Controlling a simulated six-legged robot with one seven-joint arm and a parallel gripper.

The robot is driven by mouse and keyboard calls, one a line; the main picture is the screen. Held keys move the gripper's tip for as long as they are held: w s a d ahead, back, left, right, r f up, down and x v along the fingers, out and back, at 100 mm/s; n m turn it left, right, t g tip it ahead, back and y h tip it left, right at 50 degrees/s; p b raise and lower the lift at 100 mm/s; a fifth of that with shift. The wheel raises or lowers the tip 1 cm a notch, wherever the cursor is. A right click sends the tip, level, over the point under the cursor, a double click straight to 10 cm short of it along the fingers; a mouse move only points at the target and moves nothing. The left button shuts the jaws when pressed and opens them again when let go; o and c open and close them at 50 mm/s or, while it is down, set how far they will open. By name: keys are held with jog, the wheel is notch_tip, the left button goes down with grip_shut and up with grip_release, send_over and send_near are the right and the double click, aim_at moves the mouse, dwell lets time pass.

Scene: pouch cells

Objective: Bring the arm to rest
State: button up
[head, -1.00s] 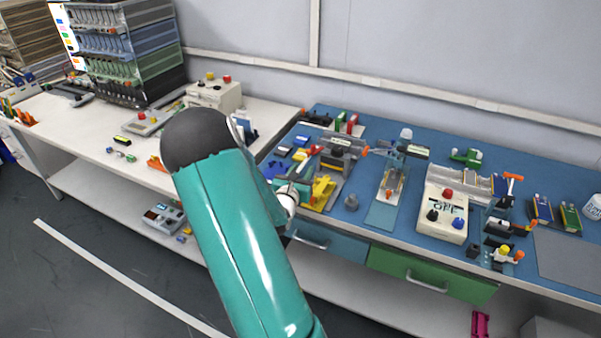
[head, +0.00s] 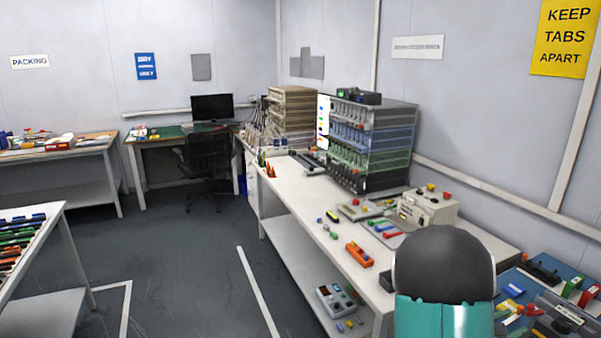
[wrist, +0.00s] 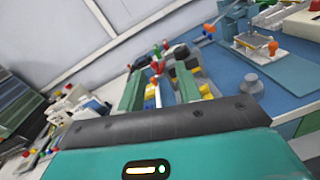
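In the wrist view my gripper (wrist: 159,72) shows two green fingers standing apart, with no object held between them. Coloured items on the blue bench show in the background beyond the gap. In the head view only my arm's dark rounded joint and teal link show at the lower right, in front of the benches. The gripper itself is not visible there.
A white bench (head: 290,213) runs along the wall with a rack of trays (head: 372,140) and a control box (head: 428,208). A blue bench (head: 510,283) with small fixtures lies at the lower right. An office chair (head: 208,160) stands at the back. The grey floor (head: 185,250) is clear.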

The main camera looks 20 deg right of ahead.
jog(key=s+a+r+m+t+y, duration=0.1)
jog(key=a+r+m+y, duration=0.3)
jog(key=a, duration=1.1)
jog(key=s+a+r+m+t+y, duration=0.2)
jog(key=a+r+m+y, duration=0.2)
jog(key=a, duration=1.2)
jog(key=s+a+r+m+t+y, duration=0.1)
jog(key=a+r+m+y, duration=0.4)
jog(key=a, duration=1)
jog(key=s+m+y, duration=0.1)
jog(key=m+y, duration=0.1)
jog(key=y, duration=0.2)
jog(key=shift+a+m+t+y, duration=0.15)
jog(key=shift+m+t+y, duration=0.15)
jog(key=shift+m+y, duration=0.1)
jog(key=shift+s, duration=0.15)
